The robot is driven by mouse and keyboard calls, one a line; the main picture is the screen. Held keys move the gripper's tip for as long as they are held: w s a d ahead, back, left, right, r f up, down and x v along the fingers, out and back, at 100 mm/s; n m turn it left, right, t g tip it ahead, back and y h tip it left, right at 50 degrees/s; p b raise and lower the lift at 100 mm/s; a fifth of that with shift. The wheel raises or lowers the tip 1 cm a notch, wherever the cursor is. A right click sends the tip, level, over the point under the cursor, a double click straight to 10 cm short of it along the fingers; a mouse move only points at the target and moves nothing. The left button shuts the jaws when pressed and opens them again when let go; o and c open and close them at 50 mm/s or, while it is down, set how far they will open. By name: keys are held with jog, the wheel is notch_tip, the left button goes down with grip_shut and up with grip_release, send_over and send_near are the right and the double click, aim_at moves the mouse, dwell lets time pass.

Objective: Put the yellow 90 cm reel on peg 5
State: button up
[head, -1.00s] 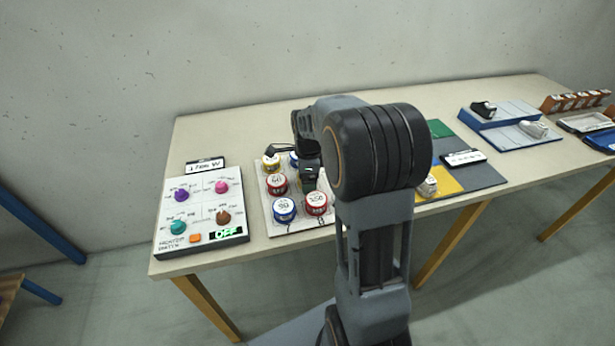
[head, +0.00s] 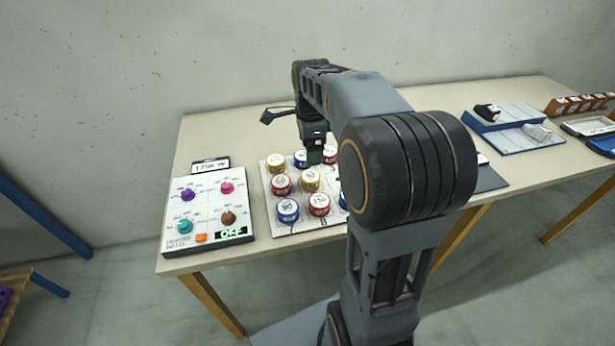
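A board (head: 265,178) on the table holds reels in rows. A yellow reel (head: 311,179) sits at the middle of the board, and another yellow reel (head: 275,161) sits at its back left. I cannot read their lengths surely. My gripper (head: 315,156) hangs above the back part of the board, behind the middle yellow reel and near the red reel at the back (head: 330,155). No reel shows clearly in it, and its finger gap is too small to judge. My arm hides the board's right side. Peg numbers on the board are mostly hidden or too small to read.
Around the middle are a red reel (head: 281,184), a blue reel (head: 301,158), a front blue reel (head: 288,209) and a front red reel (head: 319,204). A knob panel (head: 207,214) stands left, with a small display (head: 210,166) behind it. Blue trays (head: 515,128) lie far right.

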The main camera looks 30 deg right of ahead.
jog(key=s+a+f+n+t, duration=0.1)
jog(key=s+a+f+n, duration=0.1)
jog(key=s+a+n, duration=0.2)
jog(key=s+a+f+n+t, duration=0.1)
jog(key=s+a+f+n, duration=0.2)
jog(key=s+n, duration=0.7)
jog(key=shift+s+a+n+t, duration=0.4)
jog(key=shift+a+n, duration=0.6)
jog(key=shift+n, duration=2.4)
